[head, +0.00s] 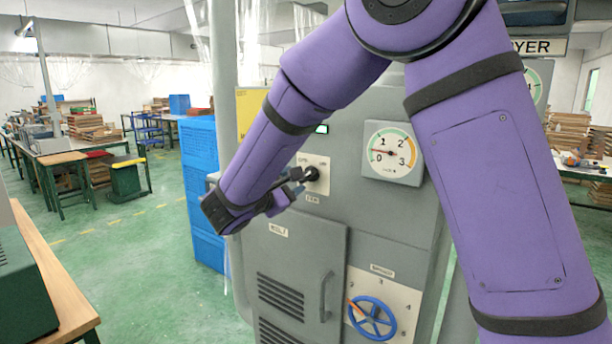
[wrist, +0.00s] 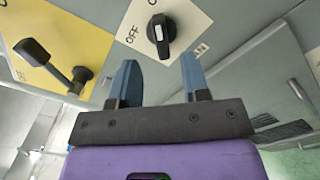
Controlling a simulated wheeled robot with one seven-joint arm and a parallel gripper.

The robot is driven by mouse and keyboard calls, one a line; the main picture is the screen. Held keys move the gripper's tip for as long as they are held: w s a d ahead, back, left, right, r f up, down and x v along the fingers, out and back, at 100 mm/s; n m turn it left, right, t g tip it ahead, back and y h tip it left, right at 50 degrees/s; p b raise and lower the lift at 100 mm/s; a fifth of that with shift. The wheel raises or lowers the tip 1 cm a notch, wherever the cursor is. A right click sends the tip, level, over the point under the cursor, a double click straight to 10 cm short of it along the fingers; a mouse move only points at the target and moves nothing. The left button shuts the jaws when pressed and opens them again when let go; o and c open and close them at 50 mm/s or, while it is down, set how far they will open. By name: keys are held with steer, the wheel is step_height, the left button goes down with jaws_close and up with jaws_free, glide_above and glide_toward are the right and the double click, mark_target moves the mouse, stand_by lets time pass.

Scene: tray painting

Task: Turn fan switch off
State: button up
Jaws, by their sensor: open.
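The fan switch (head: 311,174) is a black rotary knob on a pale plate on the grey machine front, above a small label. In the wrist view the knob (wrist: 161,36) stands out from its white plate (wrist: 180,15), with OFF printed to its left. A pale mark shows on the knob; I cannot tell which setting it points to. My gripper (head: 291,187) is open at the panel, just beside the knob. In the wrist view my gripper (wrist: 159,62) has its two blue fingers apart, with the knob beyond the gap and nothing between them.
A black lever on a yellow plate (wrist: 88,32) is left of the knob in the wrist view. A gauge (head: 393,152) is to the right, a blue handwheel (head: 372,317) and cabinet door handle (head: 326,297) below. Blue crates (head: 202,160) stand left of the machine.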

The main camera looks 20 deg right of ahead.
mark_target(308, 179)
steer(key=x, duration=0.7)
steer(key=shift+c, duration=0.2)
jaws_close()
